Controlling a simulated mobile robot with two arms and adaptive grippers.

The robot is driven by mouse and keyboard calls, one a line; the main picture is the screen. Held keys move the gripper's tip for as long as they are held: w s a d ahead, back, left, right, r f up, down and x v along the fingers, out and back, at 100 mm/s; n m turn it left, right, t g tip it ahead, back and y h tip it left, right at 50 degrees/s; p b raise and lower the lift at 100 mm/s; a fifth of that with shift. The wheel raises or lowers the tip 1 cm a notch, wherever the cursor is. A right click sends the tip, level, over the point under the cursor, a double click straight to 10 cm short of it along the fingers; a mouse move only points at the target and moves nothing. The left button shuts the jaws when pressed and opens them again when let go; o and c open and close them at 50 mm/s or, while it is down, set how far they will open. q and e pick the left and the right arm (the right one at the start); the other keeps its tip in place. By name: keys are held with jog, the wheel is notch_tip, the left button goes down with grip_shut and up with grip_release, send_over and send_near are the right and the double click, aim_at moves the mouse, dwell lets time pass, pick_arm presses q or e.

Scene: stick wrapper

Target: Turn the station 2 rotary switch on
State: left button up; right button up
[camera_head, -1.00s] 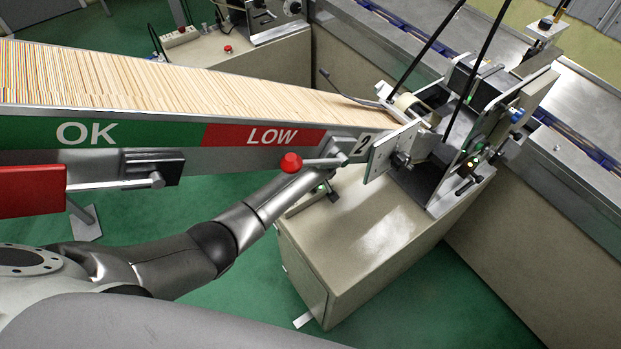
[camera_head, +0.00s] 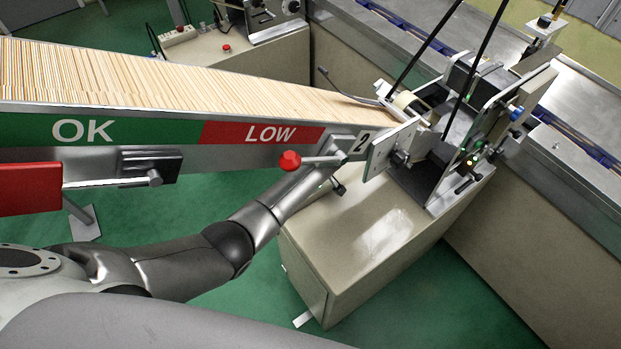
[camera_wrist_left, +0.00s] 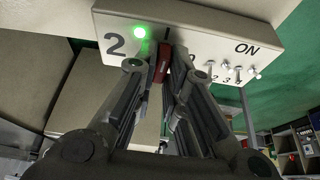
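The station 2 control box (camera_wrist_left: 205,40) fills the top of the left wrist view, with a "2" at its left and "ON" at its right. A green lamp (camera_wrist_left: 139,32) is lit beside the "2". The red rotary switch (camera_wrist_left: 163,62) stands between the fingertips of my left gripper (camera_wrist_left: 164,75), which look closed on its sides. The fingers partly hide the switch and the marks around it. My right gripper is not in view.
Several small toggle switches (camera_wrist_left: 238,72) sit right of the fingers. In the head view a lever with a red ball (camera_head: 290,160) sticks out close to my left wrist. The stick-filled trough (camera_head: 180,85) runs above the arm, and a beige cabinet (camera_head: 365,240) stands at its right.

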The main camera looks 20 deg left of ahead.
pick_arm(q)
jog(key=o, duration=0.4)
jog(key=shift+c, duration=0.2)
jog(key=shift+r, duration=0.15)
jog(key=v, duration=0.7)
jog(key=shift+r, duration=0.1)
